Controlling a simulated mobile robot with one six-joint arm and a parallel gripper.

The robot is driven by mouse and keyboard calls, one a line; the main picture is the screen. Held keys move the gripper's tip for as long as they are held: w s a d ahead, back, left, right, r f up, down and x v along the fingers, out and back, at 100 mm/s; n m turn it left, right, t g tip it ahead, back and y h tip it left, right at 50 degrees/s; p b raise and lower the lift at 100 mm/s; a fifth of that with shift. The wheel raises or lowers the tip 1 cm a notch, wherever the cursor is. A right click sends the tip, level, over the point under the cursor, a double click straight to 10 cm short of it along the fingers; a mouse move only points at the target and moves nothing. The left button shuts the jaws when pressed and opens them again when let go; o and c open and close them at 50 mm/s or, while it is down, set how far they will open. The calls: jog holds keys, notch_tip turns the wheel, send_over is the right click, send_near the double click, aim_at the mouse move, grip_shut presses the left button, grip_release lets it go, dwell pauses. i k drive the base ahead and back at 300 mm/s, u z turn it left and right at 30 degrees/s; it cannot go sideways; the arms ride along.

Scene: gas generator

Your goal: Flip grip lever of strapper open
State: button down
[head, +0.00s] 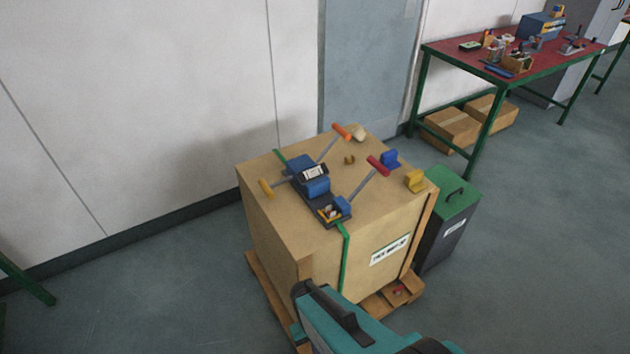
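The strapper (311,182) lies on top of a wooden crate (262,203), over a green strap (345,262). It has a dark base, blue blocks and a white label that seems to read "TIGHT". I cannot tell which is the grip lever. My gripper is not in view; teal and black parts at the bottom edge appear to be my own arm.
Small blue (390,159) and yellow (415,181) pieces sit on the crate's right side. A dark bin with a green lid (455,198) stands close at the right. A red-topped workbench (470,65) is behind right.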

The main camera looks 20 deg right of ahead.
aim_at(266, 190)
jog(key=u, duration=0.45)
jog(key=k, duration=1.35)
jog(key=u, duration=0.8)
jog(key=i, duration=1.35)
jog(key=z, duration=0.3)
